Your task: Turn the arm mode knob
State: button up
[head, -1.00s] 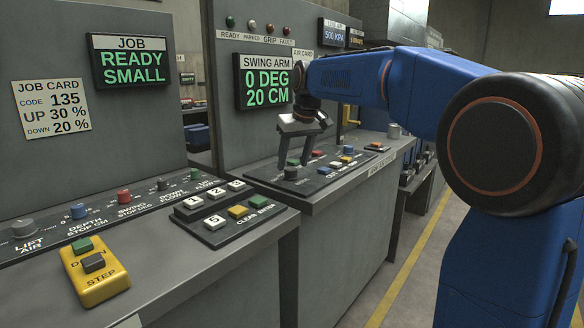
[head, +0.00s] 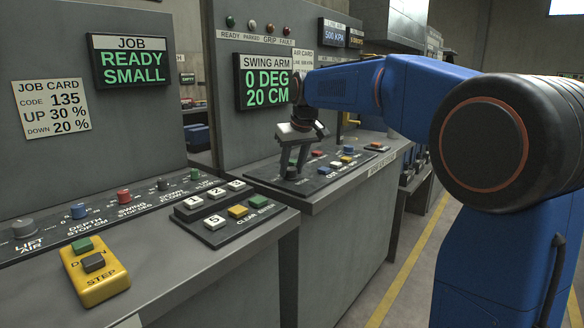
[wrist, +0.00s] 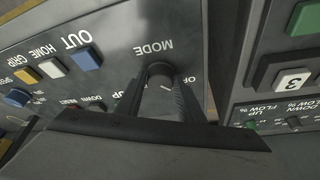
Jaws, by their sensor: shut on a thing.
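The arm mode knob (wrist: 160,73) is a dark round knob beside the word MODE on the swing arm panel. In the wrist view it sits between my two fingertips. My gripper (head: 293,175) points down at the left end of that panel in the head view, with its fingers around the knob and shut on it. In the head view the fingers cover most of the knob (head: 291,173). The markings around the knob are partly hidden by my fingers, so its setting cannot be read.
Blue, white and yellow buttons (wrist: 88,58) lie beside the knob. The swing arm display (head: 265,80) reads 0 DEG, 20 CM. A number keypad (head: 222,213) and a yellow step box (head: 95,270) are on the nearer console at left.

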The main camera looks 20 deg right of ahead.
jog(key=m, duration=0.1)
jog(key=m+h, duration=0.1)
jog(key=m, duration=0.2)
jog(key=shift+a+m+h, duration=0.25)
jog(key=shift+m+h, duration=0.85)
jog(key=shift+m, duration=1.2)
jog(key=o, duration=1.1)
jog(key=shift+c, duration=0.2)
jog(key=v, duration=1.7)
jog(key=shift+w+a+r, duration=0.2)
jog(key=shift+w+r, duration=0.05)
